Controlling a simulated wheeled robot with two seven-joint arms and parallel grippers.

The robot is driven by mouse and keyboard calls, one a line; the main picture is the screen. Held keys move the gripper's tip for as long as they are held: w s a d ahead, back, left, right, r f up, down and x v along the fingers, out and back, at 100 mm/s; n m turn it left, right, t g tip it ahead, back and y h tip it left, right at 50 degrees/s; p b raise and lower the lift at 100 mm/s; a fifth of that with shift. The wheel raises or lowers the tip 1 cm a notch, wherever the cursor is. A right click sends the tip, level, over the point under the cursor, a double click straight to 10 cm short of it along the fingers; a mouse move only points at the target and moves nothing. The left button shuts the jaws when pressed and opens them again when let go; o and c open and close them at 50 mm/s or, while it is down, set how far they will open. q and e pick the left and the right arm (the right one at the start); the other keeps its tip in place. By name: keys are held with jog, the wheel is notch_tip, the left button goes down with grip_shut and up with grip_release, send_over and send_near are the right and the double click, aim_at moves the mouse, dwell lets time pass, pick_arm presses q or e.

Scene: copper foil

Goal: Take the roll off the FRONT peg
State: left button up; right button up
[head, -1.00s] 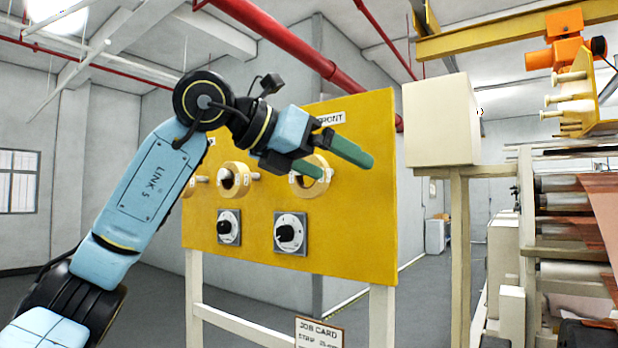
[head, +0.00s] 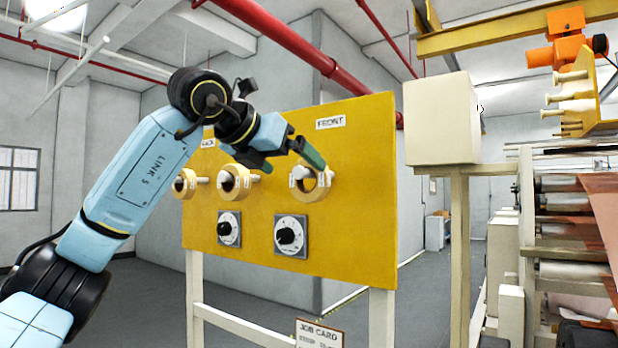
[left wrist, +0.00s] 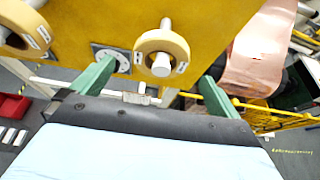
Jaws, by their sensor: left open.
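The cream roll (head: 322,191) hangs on the right-hand peg (head: 301,172) of a yellow board (head: 345,245), below the FRONT sign (head: 330,123). In the left wrist view this roll (left wrist: 178,48) lies ahead, between the lines of the two green fingers, with a white peg end (left wrist: 160,66) in its hole. My left gripper (head: 286,160) is open and empty, its fingers near the roll's upper left in the head view. One finger overlaps the roll's top edge in the picture; I cannot tell whether it touches. My right gripper is not in view.
Two more rolls hang on pegs to the left, the middle one (head: 239,191) and the far-left one (head: 180,187). Two dials (head: 291,235) sit below. A cream box (head: 436,120) stands on a post right of the board. A copper foil machine (head: 575,230) is at far right.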

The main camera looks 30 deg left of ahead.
aim_at(302, 167)
pick_arm(q)
jog(key=x, duration=0.2)
jog(key=p+x, duration=0.1)
jog(key=x, duration=0.1)
jog(key=shift+w+d+r, duration=0.1)
jog(key=shift+w+r, duration=0.05)
jog(key=shift+r, duration=0.25)
jog(key=shift+w+f, duration=0.2)
jog(key=shift+w, duration=0.1)
jog(key=shift+s, duration=0.1)
jog(key=c, duration=1.1)
jog(key=shift+o, duration=0.2)
jog(key=shift+r, duration=0.15)
